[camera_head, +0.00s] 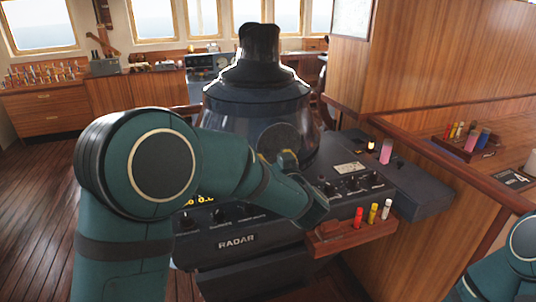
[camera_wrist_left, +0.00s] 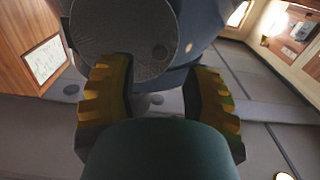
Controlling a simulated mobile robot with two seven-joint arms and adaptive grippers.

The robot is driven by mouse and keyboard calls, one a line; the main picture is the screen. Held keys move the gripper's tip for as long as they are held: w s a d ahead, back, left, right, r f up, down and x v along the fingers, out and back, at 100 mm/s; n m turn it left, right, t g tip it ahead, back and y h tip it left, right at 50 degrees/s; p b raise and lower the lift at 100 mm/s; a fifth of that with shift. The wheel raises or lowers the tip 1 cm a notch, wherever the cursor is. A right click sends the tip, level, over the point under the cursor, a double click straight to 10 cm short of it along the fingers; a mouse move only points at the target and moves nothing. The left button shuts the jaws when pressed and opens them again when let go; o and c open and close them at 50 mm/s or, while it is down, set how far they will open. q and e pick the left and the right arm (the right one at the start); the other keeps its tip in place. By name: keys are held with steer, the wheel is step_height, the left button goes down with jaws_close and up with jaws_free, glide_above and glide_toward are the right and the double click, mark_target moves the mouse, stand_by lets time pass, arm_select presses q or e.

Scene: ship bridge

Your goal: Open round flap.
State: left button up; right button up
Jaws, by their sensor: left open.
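The round flap (camera_head: 280,141) is a dark grey disc on the front of the dark radar hood (camera_head: 232,112). In the left wrist view the flap (camera_wrist_left: 122,38) shows large at the top left, with a small round mark near its lower right. My left gripper (camera_head: 276,158) is at the flap's lower edge in the head view. In the wrist view its two yellow ribbed fingers (camera_wrist_left: 160,76) are apart with nothing held between them. The left finger overlaps the flap's lower left edge; I cannot tell whether they touch. My right gripper is out of view.
The radar console (camera_head: 236,241) with knobs lies below the hood. A small wooden tray (camera_head: 337,236) with coloured pens sticks out at its front right. A wooden rail and counter (camera_head: 480,185) run along the right. Wooden floor (camera_head: 35,175) is open at left.

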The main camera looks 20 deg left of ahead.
mark_target(267, 150)
arm_select(q)
steer(key=shift+x, duration=2)
jaws_close()
